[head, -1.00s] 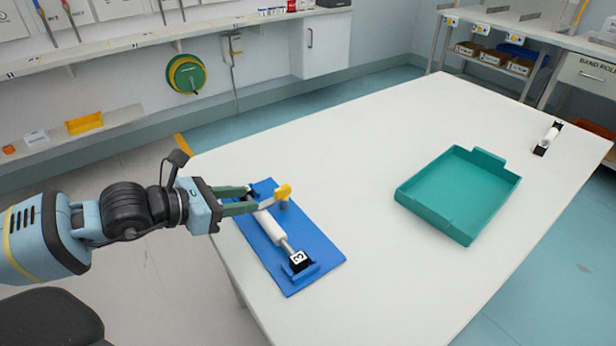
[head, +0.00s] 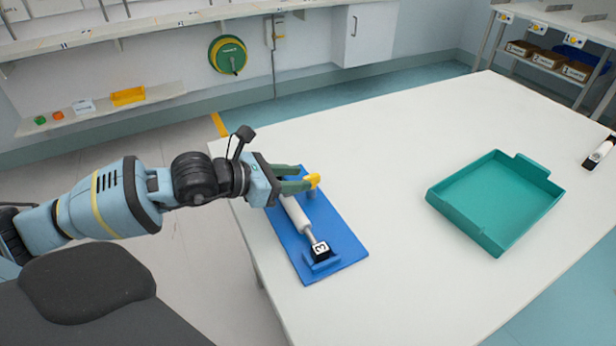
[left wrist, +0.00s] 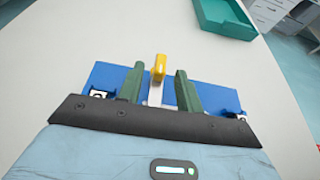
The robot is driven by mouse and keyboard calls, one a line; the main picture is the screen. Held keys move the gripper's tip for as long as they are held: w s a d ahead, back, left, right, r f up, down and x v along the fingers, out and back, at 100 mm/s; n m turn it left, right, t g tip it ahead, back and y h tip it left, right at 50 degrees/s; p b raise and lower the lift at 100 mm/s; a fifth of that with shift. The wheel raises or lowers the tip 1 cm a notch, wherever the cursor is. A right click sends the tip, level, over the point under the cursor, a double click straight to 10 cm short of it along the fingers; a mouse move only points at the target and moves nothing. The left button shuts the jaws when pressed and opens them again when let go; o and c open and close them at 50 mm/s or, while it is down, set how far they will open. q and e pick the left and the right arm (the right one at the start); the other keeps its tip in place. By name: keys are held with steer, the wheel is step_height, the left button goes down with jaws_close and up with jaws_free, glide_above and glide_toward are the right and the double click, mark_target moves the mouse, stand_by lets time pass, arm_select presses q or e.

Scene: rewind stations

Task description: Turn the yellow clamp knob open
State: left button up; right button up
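The yellow clamp knob (head: 313,181) stands on the blue base plate (head: 346,252) near the table's left edge. A white roller (head: 297,216) with a metal shaft lies on the plate, its near end at a black block marked 3 (head: 320,249). My left gripper (head: 303,178) reaches in from the left at the knob. In the left wrist view its green fingers (left wrist: 159,70) are apart, with the yellow knob (left wrist: 159,64) between their tips. A gap shows on each side of it. The roller is mostly hidden there. My right gripper is not in view.
A teal tray (head: 440,207) sits on the white table (head: 400,140) to the right, with bare table between it and the plate. A white roller with black ends (head: 600,151) lies at the far right. Wall shelves (head: 160,95) run behind.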

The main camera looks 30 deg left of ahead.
mark_target(306, 178)
arm_select(q)
steer(key=shift+x, duration=1.85)
steer(key=shift+c, duration=0.3)
jaws_close()
